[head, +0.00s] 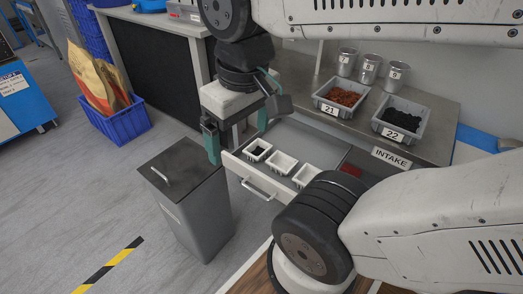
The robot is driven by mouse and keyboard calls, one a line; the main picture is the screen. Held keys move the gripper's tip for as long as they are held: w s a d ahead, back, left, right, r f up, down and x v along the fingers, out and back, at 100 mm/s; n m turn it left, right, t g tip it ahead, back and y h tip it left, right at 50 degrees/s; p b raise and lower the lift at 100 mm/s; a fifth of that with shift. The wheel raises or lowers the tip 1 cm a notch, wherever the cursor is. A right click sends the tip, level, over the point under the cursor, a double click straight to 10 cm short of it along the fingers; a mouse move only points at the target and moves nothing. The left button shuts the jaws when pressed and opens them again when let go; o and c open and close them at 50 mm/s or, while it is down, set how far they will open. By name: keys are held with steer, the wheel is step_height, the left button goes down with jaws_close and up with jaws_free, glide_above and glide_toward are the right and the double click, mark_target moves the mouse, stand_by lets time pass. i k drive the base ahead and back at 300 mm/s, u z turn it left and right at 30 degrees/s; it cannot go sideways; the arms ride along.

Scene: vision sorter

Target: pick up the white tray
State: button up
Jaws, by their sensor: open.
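Three small white trays stand in a row in an open drawer (236,166) in the head view. The left tray (253,156) holds something dark. The middle tray (281,164) and the right tray (306,179) look empty. My gripper (238,145) is open, its teal fingers spread apart above the drawer's left end, near the left tray. I see nothing between the fingers. Whether a finger touches the drawer or tray, I cannot tell.
Grey bins marked 21 (325,107) and 22 (388,132) and several metal cups stand on the counter behind the drawer. A grey lidded bin (193,212) stands on the floor in front. A blue crate (122,126) with bags is farther left.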

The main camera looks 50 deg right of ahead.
mark_target(257, 149)
steer(key=z, duration=0.75)
steer(key=k, duration=1.3)
steer(key=u, duration=0.05)
steer(key=i, duration=0.45)
steer(key=z, duration=0.7)
steer(key=i, duration=1.2)
steer(key=u, duration=0.4)
